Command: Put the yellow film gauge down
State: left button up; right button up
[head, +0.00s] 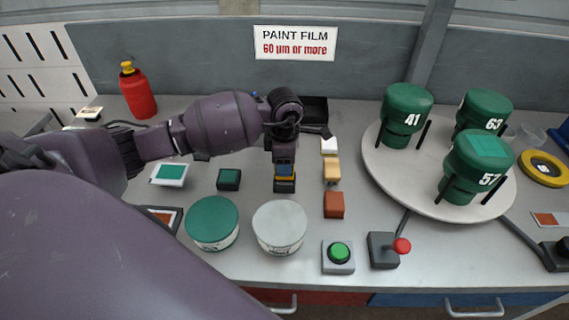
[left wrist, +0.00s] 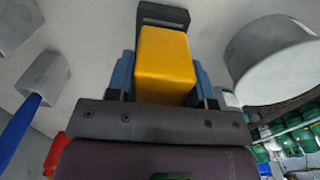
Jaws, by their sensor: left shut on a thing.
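The yellow film gauge (left wrist: 165,65) is a yellow block between the two blue fingers of my left gripper (left wrist: 164,85) in the left wrist view. The gripper is shut on it. In the head view my left gripper (head: 285,165) points down at the middle of the bench, and only a thin yellow band of the gauge (head: 285,177) shows below the fingers. A dark piece (left wrist: 163,14) shows at the gauge's far end. I cannot tell whether the gauge touches the bench. My right gripper is not in view.
A grey-topped can (head: 279,223) and a green-topped can (head: 212,222) stand in front. A dark green-topped block (head: 229,179) is left; a column of small blocks (head: 332,170) is right. A round turntable (head: 388,172) holds green numbered cylinders. A green button (head: 339,252) sits near the front edge.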

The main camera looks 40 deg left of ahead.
pick_arm(q)
jog(key=shift+f, duration=0.5)
jog(key=shift+f, duration=0.1)
jog(key=o, duration=0.8)
jog(key=shift+o, duration=0.2)
jog(key=shift+r, duration=0.5)
notch_tip(320, 180, up, 11)
jog(key=shift+r, duration=0.15)
